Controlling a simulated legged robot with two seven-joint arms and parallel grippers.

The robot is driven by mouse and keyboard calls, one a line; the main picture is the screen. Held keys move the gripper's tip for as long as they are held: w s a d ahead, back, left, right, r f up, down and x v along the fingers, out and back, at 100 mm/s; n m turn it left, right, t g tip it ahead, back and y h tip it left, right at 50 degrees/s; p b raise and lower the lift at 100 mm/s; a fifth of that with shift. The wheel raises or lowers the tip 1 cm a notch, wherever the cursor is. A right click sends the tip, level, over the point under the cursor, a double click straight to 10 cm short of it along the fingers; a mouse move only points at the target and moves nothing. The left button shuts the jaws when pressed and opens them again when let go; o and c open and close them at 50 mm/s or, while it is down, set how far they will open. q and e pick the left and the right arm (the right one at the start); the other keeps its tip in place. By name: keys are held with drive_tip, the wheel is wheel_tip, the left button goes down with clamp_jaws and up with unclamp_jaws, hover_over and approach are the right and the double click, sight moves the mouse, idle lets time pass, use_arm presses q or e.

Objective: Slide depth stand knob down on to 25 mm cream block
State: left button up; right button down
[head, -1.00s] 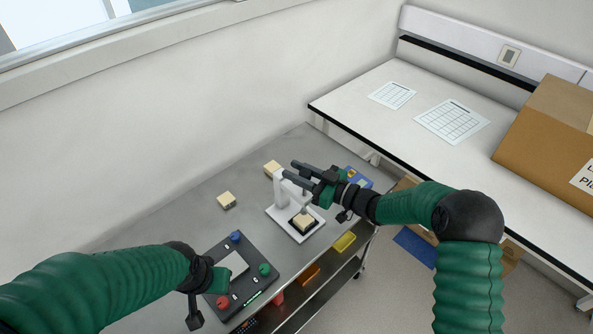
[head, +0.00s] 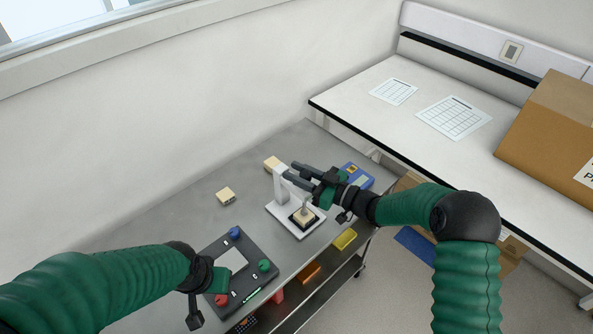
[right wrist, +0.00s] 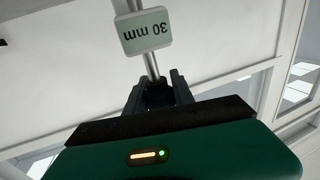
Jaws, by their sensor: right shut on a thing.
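The white depth stand (head: 281,186) stands on the grey bench, with a post at the back of a flat base. A cream block (head: 301,215) sits on a dark seat on that base; its size marking is too small to read. My right gripper (head: 288,172) is at the top of the stand, above the block, and is shut on the knob. The knob is mostly hidden between the dark fingers. In the right wrist view the fingers (right wrist: 160,93) close around a metal rod, below a tag (right wrist: 145,31) reading 30 mm. My left gripper (head: 212,280) is over the dark panel; its jaws are unclear.
Two loose cream blocks (head: 226,195) and (head: 271,163) lie left of and behind the stand. A dark panel (head: 250,262) with coloured knobs is at the front left. A blue item (head: 356,176) is behind my right wrist. A yellow bin (head: 345,239) is below the bench edge.

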use_arm(q)
drive_tip(key=shift+f, duration=0.15)
use_arm(e)
drive_tip(key=shift+f, duration=0.3)
use_arm(q)
drive_tip(key=shift+w, duration=0.1)
use_arm(e)
drive_tip(key=c, duration=1.1)
unclamp_jaws()
drive_tip(key=shift+o, duration=0.2)
drive_tip(key=shift+d, duration=0.1)
use_arm(q)
wheel_tip(320, 180, down, 2)
drive_tip(key=shift+d+f+b, duration=0.15)
drive_tip(key=shift+f+b, duration=0.1)
drive_tip(key=shift+b, duration=0.85)
use_arm(e)
drive_tip(key=v, duration=1.6)
drive_tip(key=shift+s+d, duration=0.15)
drive_tip(key=shift+d, duration=0.2)
drive_tip(key=shift+f, duration=0.1)
